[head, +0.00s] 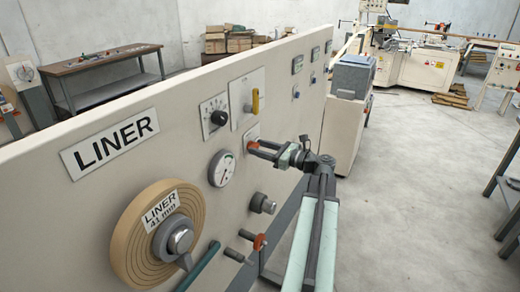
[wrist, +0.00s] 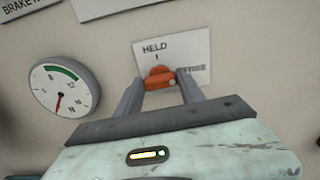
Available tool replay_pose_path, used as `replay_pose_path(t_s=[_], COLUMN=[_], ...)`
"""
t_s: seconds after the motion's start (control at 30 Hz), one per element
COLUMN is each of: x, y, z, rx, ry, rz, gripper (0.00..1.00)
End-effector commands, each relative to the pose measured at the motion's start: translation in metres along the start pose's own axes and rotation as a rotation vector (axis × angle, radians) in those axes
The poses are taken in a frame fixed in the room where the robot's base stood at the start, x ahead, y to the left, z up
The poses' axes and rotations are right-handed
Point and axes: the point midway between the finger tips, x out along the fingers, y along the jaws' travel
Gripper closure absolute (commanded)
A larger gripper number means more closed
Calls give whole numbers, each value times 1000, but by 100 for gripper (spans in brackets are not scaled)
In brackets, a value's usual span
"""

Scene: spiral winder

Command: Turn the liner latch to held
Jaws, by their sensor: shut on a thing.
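The liner latch is a small orange handle (wrist: 159,78) on a white plate (wrist: 190,45) marked HELD at the top and FREE at the right. A short mark sits under HELD, just above the handle. My gripper (wrist: 160,88) is shut on the handle, one finger on each side of it. In the wrist view the handle lies below HELD and left of FREE, but I cannot tell exactly which way it points. In the head view the red-orange handle (head: 253,145) shows at the tips of my gripper, against the cream panel.
A round gauge (head: 221,168) and a dark knob (head: 262,203) are close by on the panel. A yellow switch (head: 255,101) and a black dial knob (head: 217,118) sit above. The LINER roll (head: 120,240) sticks out at lower left.

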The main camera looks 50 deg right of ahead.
Motion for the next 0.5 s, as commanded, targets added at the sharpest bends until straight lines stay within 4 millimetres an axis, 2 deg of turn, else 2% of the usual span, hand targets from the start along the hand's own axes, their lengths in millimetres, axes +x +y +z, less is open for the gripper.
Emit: replay_pose_path(t_s=[0.27,0.5], x=[0,0], y=[1,2], z=[-1,-1], rx=[-156,-376], ry=[2,2], rz=[2,2], gripper=[95,95])
